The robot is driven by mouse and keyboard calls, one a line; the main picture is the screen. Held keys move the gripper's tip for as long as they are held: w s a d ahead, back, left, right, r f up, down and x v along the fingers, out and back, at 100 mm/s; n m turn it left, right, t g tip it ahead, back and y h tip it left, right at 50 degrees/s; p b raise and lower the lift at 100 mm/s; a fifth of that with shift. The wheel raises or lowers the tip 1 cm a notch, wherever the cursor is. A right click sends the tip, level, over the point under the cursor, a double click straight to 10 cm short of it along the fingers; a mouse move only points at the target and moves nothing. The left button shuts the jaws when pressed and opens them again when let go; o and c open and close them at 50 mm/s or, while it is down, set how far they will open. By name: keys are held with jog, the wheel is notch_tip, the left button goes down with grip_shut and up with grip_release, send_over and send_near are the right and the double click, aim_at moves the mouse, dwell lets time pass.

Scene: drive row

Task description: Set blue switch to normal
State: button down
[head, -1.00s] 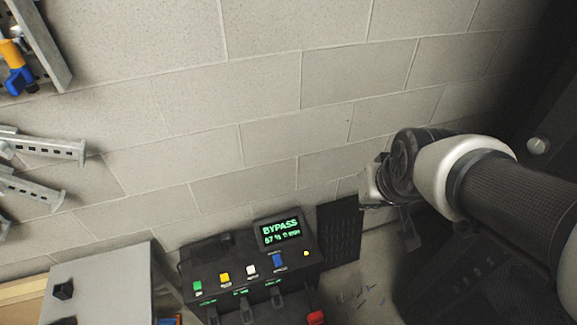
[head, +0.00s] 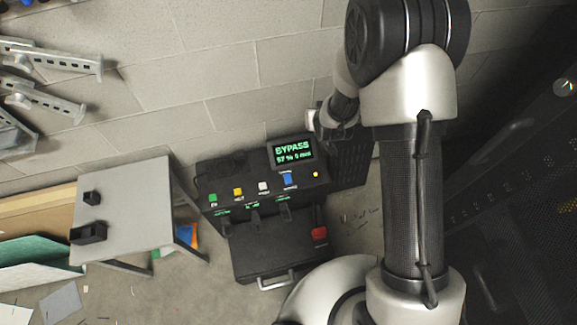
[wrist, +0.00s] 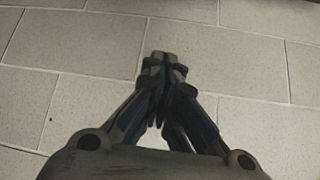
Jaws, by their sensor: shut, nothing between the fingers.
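The blue switch (head: 288,179) sits at the right end of a row of coloured controls on a dark control console. The console's screen (head: 292,152) reads BYPASS in green, with a smaller line under it. My gripper (wrist: 166,62) is shut and empty in the wrist view, with only the block wall behind it. In the head view my arm stands at the right of the console, and its end is near the wall, partly hidden behind the arm links. I cannot make out the fingertips there.
Green (head: 213,198), yellow (head: 238,191) and white (head: 263,186) buttons sit left of the switch. Black levers (head: 255,217) and a red part (head: 319,233) are in front. A grey table (head: 130,200) stands left; a dark panel rises at right.

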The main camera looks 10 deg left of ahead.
jog(key=s+a+f, duration=0.1)
jog(key=s+f, duration=0.3)
jog(key=f, duration=0.4)
jog(key=s+a+f+n+t+y+p, duration=0.1)
jog(key=s+f, duration=0.3)
jog(key=f, duration=0.4)
jog(key=s+a+f+n+y+p, duration=0.1)
jog(key=s+f, duration=0.3)
jog(key=f, duration=0.4)
jog(key=shift+a+f, duration=0.25)
jog(key=shift+a, duration=0.25)
jog(key=shift+s, duration=0.1)
jog(key=b, duration=0.4)
send_over(288, 179)
jog(key=s, duration=0.1)
notch_tip(288, 179, down, 6)
jog(key=shift+d, duration=0.15)
jog(key=f+b, duration=0.1)
jog(key=f, duration=0.1)
jog(key=shift+w+f+b, duration=0.3)
jog(key=shift+w+b, duration=0.05)
jog(key=shift+b, duration=0.05)
jog(key=shift+w+a+f+b, duration=0.15)
jog(key=shift+a+f+b, duration=0.15)
jog(key=shift+f, duration=0.4)
